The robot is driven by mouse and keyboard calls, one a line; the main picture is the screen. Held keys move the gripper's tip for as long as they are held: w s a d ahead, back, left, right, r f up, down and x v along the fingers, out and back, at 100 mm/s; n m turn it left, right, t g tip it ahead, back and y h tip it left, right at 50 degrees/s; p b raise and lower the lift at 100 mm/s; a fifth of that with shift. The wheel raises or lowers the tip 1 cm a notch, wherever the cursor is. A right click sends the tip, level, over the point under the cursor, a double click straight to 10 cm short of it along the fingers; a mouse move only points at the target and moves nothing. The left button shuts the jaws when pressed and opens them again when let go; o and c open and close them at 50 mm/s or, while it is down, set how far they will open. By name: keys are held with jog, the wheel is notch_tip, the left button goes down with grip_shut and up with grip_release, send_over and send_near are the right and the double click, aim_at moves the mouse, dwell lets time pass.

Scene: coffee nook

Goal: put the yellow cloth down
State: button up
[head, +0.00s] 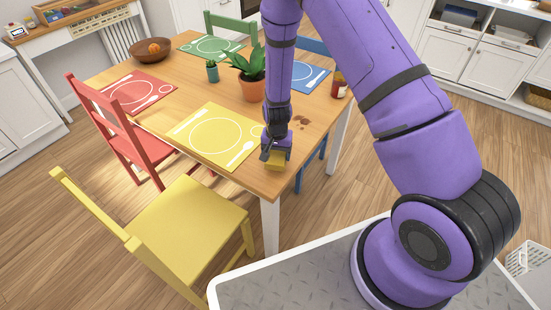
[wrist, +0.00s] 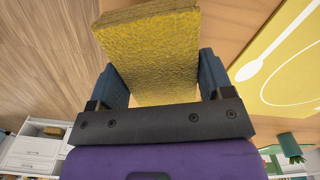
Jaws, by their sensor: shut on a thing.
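The yellow cloth (wrist: 155,58) is a thick, textured, sponge-like block in the wrist view. My gripper (wrist: 165,80) is shut on it, with one blue finger on each side. In the head view my gripper (head: 275,158) points down at the near right corner of the wooden table (head: 255,182), and the cloth (head: 275,164) shows below its fingers. I cannot tell whether the cloth touches the table top. The yellow placemat (head: 212,137) lies just left of the gripper.
Red (head: 130,92), green (head: 210,46) and blue (head: 310,77) placemats lie on the table. A potted plant (head: 252,88), a small cactus (head: 212,74), a wooden bowl (head: 152,50) and a jar (head: 338,86) stand there. Brown stains (head: 301,122) mark the table right of my arm. A yellow chair (head: 185,225) stands in front.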

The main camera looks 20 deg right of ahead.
aim_at(275, 158)
jog(key=shift+w+a, duration=0.1)
jog(key=shift+w, duration=0.3)
jog(key=shift+f, duration=1.8)
jog(key=o, duration=1)
jog(key=shift+f, duration=0.1)
jog(key=shift+c, duration=0.2)
